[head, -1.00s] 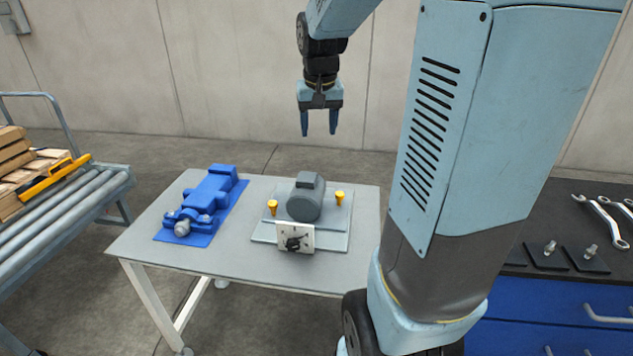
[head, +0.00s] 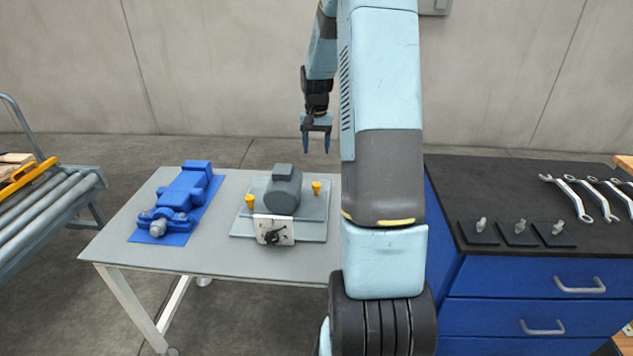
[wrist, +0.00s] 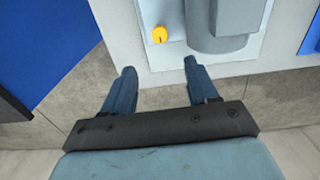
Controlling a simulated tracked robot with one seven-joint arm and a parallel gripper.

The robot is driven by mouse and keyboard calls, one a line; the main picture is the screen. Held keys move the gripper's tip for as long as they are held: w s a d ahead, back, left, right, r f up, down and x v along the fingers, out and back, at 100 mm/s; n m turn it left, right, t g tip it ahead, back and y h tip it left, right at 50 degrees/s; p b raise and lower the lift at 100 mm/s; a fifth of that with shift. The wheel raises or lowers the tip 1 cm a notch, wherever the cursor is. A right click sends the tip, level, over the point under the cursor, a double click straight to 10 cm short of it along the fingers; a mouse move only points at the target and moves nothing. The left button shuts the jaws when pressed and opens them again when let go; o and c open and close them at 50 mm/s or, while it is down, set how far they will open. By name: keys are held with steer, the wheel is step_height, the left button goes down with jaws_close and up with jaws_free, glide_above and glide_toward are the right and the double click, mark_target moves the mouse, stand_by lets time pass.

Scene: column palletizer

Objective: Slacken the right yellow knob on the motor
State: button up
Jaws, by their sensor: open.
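The grey motor (head: 282,190) sits on a grey plate on the table, with a yellow knob on each side. The right yellow knob (head: 316,187) stands upright on the plate, and the left yellow knob (head: 249,201) is on the other side. My gripper (head: 316,145) is open and empty, pointing down, above and behind the right knob in the head view. In the wrist view the gripper (wrist: 158,78) has its fingers spread. One yellow knob (wrist: 159,34), the right one, shows beyond the fingers, beside the motor (wrist: 222,25). The fingers are apart from it.
A white panel with a black dial (head: 273,230) stands at the plate's front. A blue machine part (head: 182,200) lies on a blue mat to the left. A blue cabinet (head: 540,285) with wrenches and bolts on top stands at right. A roller conveyor (head: 50,210) is far left.

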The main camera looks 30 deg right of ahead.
mark_target(316, 184)
step_height(316, 184, down, 14)
steer(key=shift+r, duration=0.15)
stand_by(0.4)
steer(key=c, duration=1)
